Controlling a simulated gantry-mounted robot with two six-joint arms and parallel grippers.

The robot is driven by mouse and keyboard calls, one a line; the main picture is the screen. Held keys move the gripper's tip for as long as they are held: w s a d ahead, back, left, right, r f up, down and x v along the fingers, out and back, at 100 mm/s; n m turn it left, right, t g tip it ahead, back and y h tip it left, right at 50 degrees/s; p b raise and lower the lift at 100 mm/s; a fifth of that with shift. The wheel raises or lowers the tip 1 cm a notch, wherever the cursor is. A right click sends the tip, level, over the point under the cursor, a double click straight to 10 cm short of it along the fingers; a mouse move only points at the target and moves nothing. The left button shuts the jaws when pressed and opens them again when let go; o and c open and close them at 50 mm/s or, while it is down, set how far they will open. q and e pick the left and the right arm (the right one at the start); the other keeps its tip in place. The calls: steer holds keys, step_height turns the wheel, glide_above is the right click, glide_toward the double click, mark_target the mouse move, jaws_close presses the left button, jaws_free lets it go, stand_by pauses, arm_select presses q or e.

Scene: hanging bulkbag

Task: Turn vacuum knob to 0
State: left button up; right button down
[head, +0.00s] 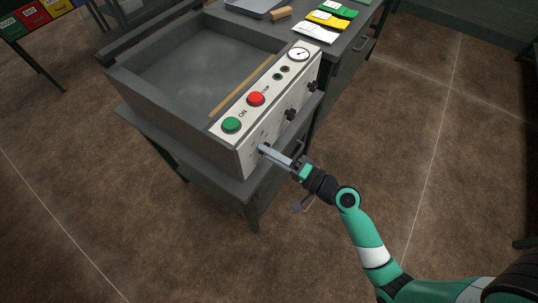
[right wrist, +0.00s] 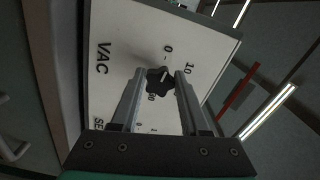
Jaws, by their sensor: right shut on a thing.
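The vacuum knob (right wrist: 160,81) is a black lobed knob on the white control panel (right wrist: 125,60), next to the letters VAC. The marks 0 and 10 show near it in the right wrist view; other marks are partly covered. A small light mark shows on the knob, but I cannot tell its exact setting. My right gripper (right wrist: 158,85) has one finger on each side of the knob and is shut on it. In the head view my right gripper (head: 263,149) reaches the near lower end of the panel and largely hides this knob. My left gripper is not in view.
The panel fronts a grey machine with an open basin (head: 200,75). It carries a green button (head: 231,125), a red button (head: 256,99), a gauge (head: 298,54) and two other black knobs (head: 291,114) (head: 312,87). Floor right of the machine is clear.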

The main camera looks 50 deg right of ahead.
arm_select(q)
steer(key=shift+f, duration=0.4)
arm_select(e)
steer(key=shift+f+n, duration=0.15)
steer(key=shift+n, duration=0.35)
steer(key=shift+c, duration=2)
jaws_free()
arm_select(q)
steer(key=shift+b, duration=0.3)
